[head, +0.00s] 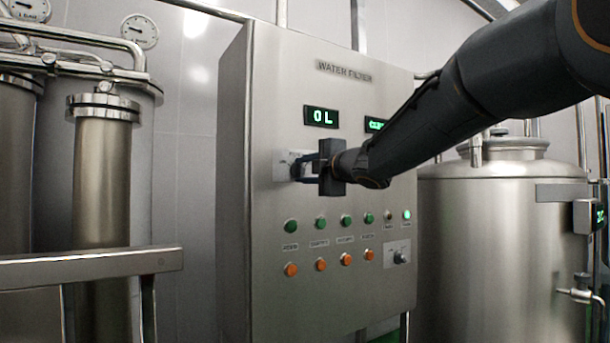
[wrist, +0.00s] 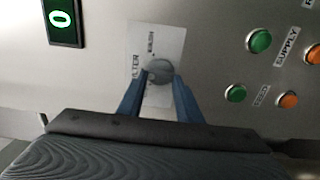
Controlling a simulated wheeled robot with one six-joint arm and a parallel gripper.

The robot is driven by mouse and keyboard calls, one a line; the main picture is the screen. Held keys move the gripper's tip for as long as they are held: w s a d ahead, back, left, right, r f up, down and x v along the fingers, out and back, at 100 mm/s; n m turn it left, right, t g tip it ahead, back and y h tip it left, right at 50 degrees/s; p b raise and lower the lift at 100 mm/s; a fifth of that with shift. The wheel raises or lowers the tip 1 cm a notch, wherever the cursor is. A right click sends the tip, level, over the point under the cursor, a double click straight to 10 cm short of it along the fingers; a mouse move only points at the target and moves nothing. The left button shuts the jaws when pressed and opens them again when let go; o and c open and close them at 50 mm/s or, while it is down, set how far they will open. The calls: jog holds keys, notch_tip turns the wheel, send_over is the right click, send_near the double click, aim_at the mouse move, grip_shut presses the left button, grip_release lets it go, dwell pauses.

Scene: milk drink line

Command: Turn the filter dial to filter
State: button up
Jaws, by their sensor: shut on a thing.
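The filter dial (wrist: 159,72) is a round grey knob on a pale plate (wrist: 142,45) on the steel panel. Lettering on the plate reads in part "FILTER" in the wrist view. My gripper (wrist: 160,78) has its two blue fingers shut on the dial, one on either side. In the head view my gripper (head: 299,167) reaches the plate (head: 282,164) at the left of the panel, and its fingers hide most of the dial. The exact angle of the dial's pointer cannot be told.
The water filter cabinet (head: 260,250) carries a display reading "0 L" (head: 321,117) above the dial. Green buttons (head: 320,223) and orange buttons (head: 320,265) sit below. A second knob (head: 400,256) is at lower right. A metal rail (head: 90,265) stands at left.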

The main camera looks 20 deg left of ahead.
dwell(0.4)
jog(key=o, duration=1.1)
jog(key=shift+c, duration=0.2)
jog(key=shift+s+d, duration=0.1)
jog(key=b+v, duration=0.1)
jog(key=v, duration=0.6)
jog(key=shift+s+d+b, duration=0.2)
jog(key=shift+s+b, duration=0.05)
jog(key=shift+b, duration=0.05)
